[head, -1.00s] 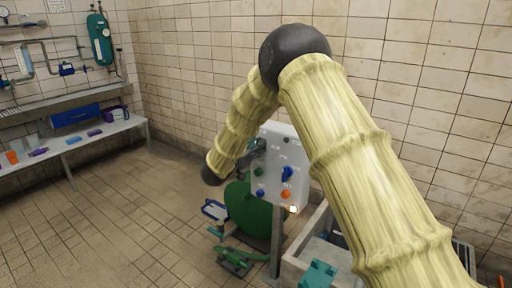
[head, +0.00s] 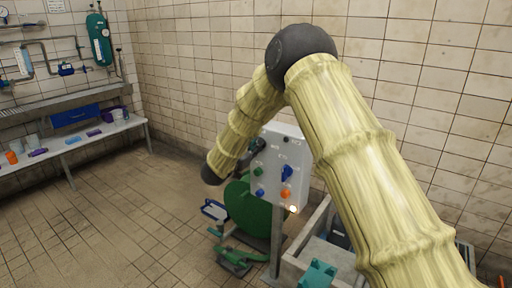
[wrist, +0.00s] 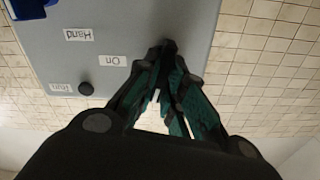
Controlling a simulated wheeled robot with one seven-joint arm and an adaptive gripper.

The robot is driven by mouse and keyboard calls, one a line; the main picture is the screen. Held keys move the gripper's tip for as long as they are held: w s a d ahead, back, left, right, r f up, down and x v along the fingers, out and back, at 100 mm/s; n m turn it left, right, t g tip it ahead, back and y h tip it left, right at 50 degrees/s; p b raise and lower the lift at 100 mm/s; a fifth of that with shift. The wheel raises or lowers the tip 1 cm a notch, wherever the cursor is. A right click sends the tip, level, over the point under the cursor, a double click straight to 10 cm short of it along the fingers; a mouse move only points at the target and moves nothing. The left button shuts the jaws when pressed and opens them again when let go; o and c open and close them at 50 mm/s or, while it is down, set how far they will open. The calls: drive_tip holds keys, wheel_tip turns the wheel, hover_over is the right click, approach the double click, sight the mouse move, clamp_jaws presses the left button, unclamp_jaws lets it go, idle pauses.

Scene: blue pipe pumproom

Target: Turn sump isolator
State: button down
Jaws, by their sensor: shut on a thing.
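A light grey control panel (head: 278,158) stands on a post, below and left of my arm's elbow. In the wrist view the panel (wrist: 130,22) appears upside down, with labels reading "Hand", "On" and one like "Run". My gripper (wrist: 166,52) is at the panel's upper left part, beside the "On" label, its teal-padded fingers converging on a small dark part. I take this part to be the sump isolator's handle; the fingertips hide most of it, and its angle cannot be told. In the head view my gripper (head: 258,146) is partly hidden by my forearm.
The panel also carries a blue selector (head: 287,172), a green button (head: 259,171), an orange button (head: 286,193) and a lit lamp (head: 293,209). A green round housing (head: 246,208) stands behind the post. A concrete trough (head: 300,258) is at lower right. Floor at left is clear.

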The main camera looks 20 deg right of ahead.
drive_tip(key=shift+s+d+f+m+b, duration=0.1)
drive_tip(key=shift+m+b, duration=1.1)
drive_tip(key=shift+m, duration=1.35)
drive_tip(key=shift+s+f+m+b, duration=0.15)
drive_tip(key=shift+m+b, duration=1.05)
drive_tip(key=shift+m, duration=1.3)
drive_tip(key=shift+w+d+f+m+b, duration=0.1)
drive_tip(key=shift+m+b, duration=1.1)
drive_tip(key=shift+m, duration=1.35)
drive_tip(key=shift+a, duration=0.1)
drive_tip(key=c, duration=1.5)
unclamp_jaws()
drive_tip(key=shift+s, duration=0.1)
